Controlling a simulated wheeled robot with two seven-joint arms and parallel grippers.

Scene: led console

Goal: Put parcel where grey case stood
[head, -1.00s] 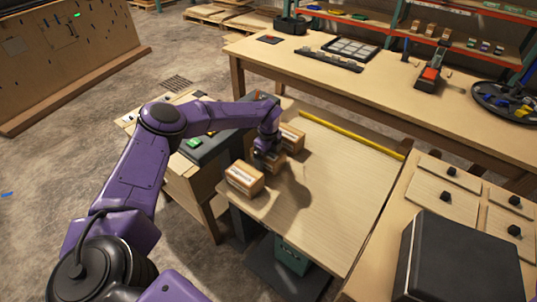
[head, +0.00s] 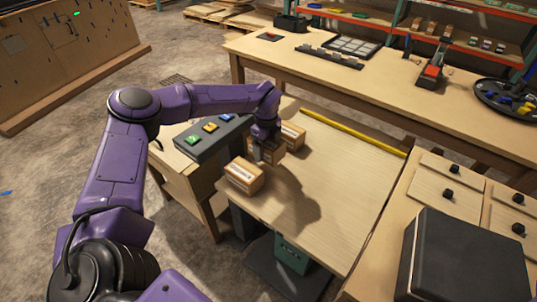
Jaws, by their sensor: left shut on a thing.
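Three brown cardboard parcels are in a rough row at the left part of the light wooden table (head: 325,190). The near parcel (head: 244,175) has a white label, and the far parcel (head: 293,134) is partly hidden. My left gripper (head: 265,158) points down between them, shut on the middle parcel (head: 278,154), which it partly covers. I cannot tell whether this parcel is clear of the tabletop. No grey case is clearly recognisable, and no empty spot is marked as its place. My right gripper is not in view.
A dark console (head: 214,139) with green, yellow and blue buttons stands left of the parcels. A yellow strip (head: 352,132) edges the table's far side. A black box (head: 465,262) is at the lower right. The table's middle and right are clear.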

